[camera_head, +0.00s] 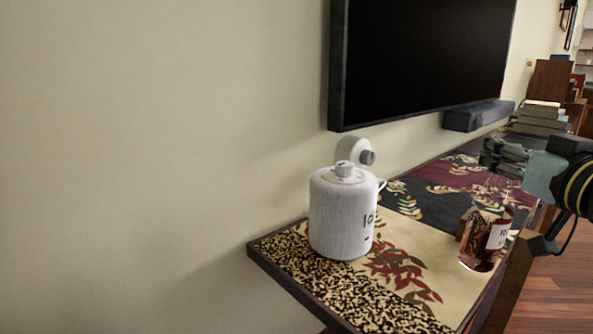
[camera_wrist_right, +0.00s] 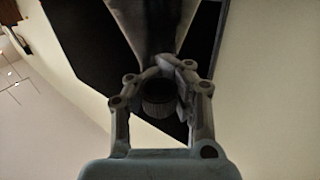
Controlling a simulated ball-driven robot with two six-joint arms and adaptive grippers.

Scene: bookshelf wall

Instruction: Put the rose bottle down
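The rose bottle (camera_head: 479,246), clear above with reddish wine and a white label, is upright at the right part of the narrow table. Its base is at or very near the tabletop; I cannot tell whether they touch. My right gripper (camera_head: 503,157) reaches in from the right, at the bottle's neck. In the right wrist view, the fingers (camera_wrist_right: 165,78) close in on both sides of the neck, with the round ribbed top (camera_wrist_right: 159,103) between them and the grey bottle body (camera_wrist_right: 155,25) widening away. My left gripper is out of view.
A pale round canister (camera_head: 338,215) stands left of the bottle on the patterned table (camera_head: 420,246). A small brown block (camera_head: 465,222) is close behind the bottle. A wall television (camera_head: 425,55) hangs above, and stacked books (camera_head: 540,118) lie at the far end.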

